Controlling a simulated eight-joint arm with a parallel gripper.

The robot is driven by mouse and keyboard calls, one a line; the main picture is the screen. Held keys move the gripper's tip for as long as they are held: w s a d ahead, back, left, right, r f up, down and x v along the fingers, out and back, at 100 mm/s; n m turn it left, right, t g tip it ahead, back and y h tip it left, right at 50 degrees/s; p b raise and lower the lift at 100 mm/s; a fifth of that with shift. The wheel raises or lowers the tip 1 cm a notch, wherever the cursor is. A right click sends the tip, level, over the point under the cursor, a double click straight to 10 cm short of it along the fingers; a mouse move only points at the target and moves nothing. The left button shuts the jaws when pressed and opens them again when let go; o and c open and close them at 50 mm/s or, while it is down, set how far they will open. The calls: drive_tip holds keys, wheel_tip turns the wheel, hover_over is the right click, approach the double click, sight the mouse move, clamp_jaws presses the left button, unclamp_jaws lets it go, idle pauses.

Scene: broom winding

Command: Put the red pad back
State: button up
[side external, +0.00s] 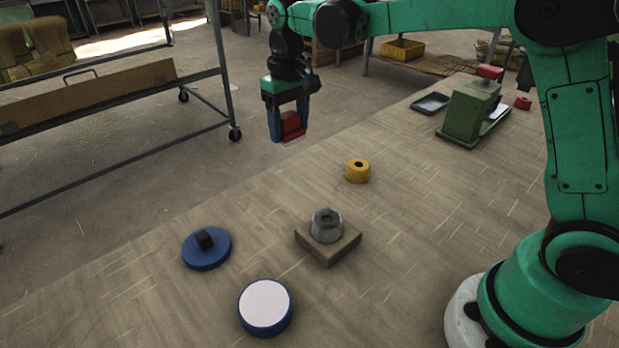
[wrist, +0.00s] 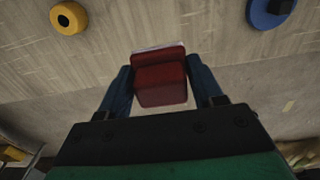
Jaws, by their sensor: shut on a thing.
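The red pad (side external: 291,124) is a red block with a thin pale layer on its underside. It is held between the blue fingers of my gripper (side external: 288,122), up in the air near the far edge of the table. In the wrist view the red pad (wrist: 160,80) sits between the two fingers of my gripper (wrist: 162,88), with its pale edge facing away from the wrist. My gripper is shut on it. Nothing is seen touching the pad from below.
A green machine (side external: 469,112), a dark tray (side external: 430,103) and a small red piece (side external: 523,103) stand at the back right.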

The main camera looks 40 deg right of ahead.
sight(292, 195)
wheel_tip(292, 195, down, 13)
drive_tip(key=shift+r, duration=0.2)
drive_tip(key=shift+f, duration=0.1)
drive_tip(key=o, duration=1.3)
drive_tip(key=shift+o, duration=0.2)
wheel_tip(292, 195, up, 12)
drive_tip(key=shift+s+d+r, duration=0.1)
drive_tip(key=s+d+r+t, duration=0.1)
drive_tip(key=s+t, duration=0.6)
drive_tip(key=s, duration=0.7)
drive_tip(key=shift+d, duration=0.4)
